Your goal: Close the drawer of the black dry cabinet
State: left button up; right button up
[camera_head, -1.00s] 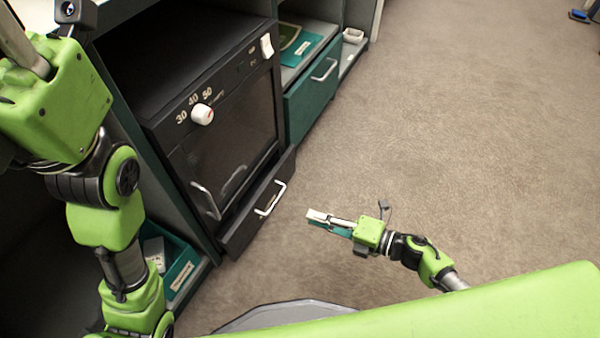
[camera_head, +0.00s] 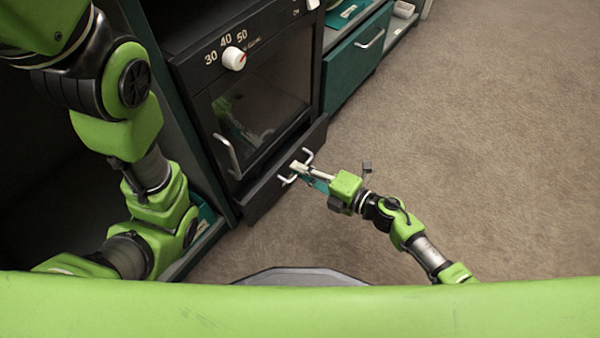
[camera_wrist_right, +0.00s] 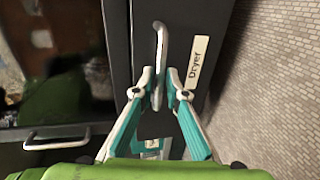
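The black dry cabinet (camera_head: 262,85) stands at the centre left in the head view, with a glass door and a white dial. Its low drawer (camera_head: 262,197) juts out at the bottom; in the right wrist view the drawer front (camera_wrist_right: 178,20) carries a "Dryer" label. My right gripper (camera_head: 298,170) is at the drawer handle (camera_head: 308,156). In the right wrist view its two fingertips (camera_wrist_right: 160,88) stand apart on either side of the handle bar (camera_wrist_right: 160,50); I cannot tell whether they touch it. My left arm shows at the left, but its gripper is out of view.
A green drawer (camera_head: 357,60) with a metal handle is beyond the cabinet. The cabinet door's own handle (camera_head: 227,156) sticks out above the low drawer. The carpet floor (camera_head: 480,130) to the right is clear.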

aim_at(289, 164)
jog(key=shift+w+a, duration=0.15)
jog(key=shift+a, duration=0.05)
grip_shut()
jog(key=x, duration=0.4)
jog(key=shift+r, duration=0.4)
jog(key=shift+w, duration=0.1)
grip_release()
jog(key=shift+a, duration=0.15)
